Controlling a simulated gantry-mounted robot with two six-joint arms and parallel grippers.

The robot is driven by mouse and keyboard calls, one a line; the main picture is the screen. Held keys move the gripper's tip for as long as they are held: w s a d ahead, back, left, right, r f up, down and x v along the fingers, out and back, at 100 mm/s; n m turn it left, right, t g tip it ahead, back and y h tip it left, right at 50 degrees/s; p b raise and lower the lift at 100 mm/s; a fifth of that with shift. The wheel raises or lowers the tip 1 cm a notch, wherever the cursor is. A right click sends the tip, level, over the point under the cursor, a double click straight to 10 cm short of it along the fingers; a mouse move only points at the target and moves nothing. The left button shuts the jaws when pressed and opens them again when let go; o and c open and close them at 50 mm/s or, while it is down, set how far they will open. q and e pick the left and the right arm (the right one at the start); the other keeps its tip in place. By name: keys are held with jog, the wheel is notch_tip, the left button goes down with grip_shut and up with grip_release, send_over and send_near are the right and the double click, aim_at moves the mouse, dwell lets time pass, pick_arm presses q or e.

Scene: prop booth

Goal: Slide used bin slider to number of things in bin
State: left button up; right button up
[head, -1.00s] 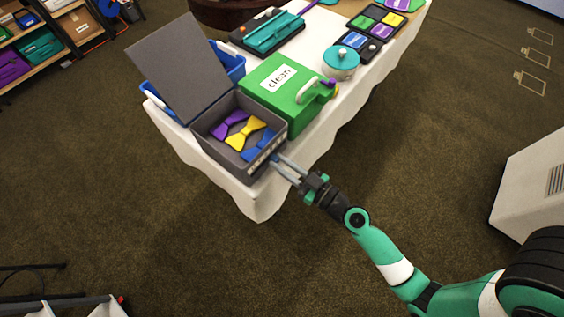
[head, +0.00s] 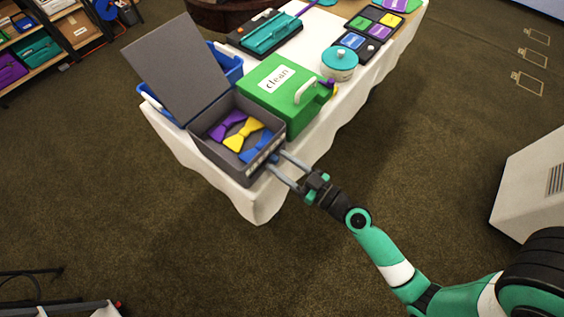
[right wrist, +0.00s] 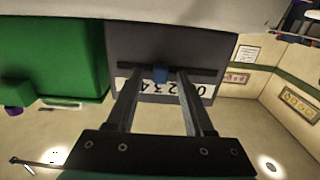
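The grey used bin (head: 213,153) stands at the table's near corner with its lid raised. A purple bow tie (head: 228,124), a yellow bow tie (head: 243,134) and a blue bow tie (head: 258,147) lie inside. Its front has a dark slot and a white number strip (right wrist: 150,87), partly hidden by my fingers. The small blue slider (right wrist: 160,72) sits in the slot. My right gripper (head: 274,164) is open at the bin's front; in the right wrist view its fingers (right wrist: 160,80) stand either side of the slider, with gaps visible. My left gripper is not in view.
A green box (head: 285,100) labelled clean stands right beside the bin. A blue container (head: 228,66) is behind the lid. A teal-lidded pot (head: 340,62) and colored trays (head: 375,28) stand farther along the white-clothed table (head: 256,203).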

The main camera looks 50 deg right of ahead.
jog(key=s+b, duration=0.4)
jog(key=s, duration=0.7)
jog(key=shift+s, duration=0.35)
jog(key=shift+a, duration=0.1)
jog(key=shift+r, duration=0.1)
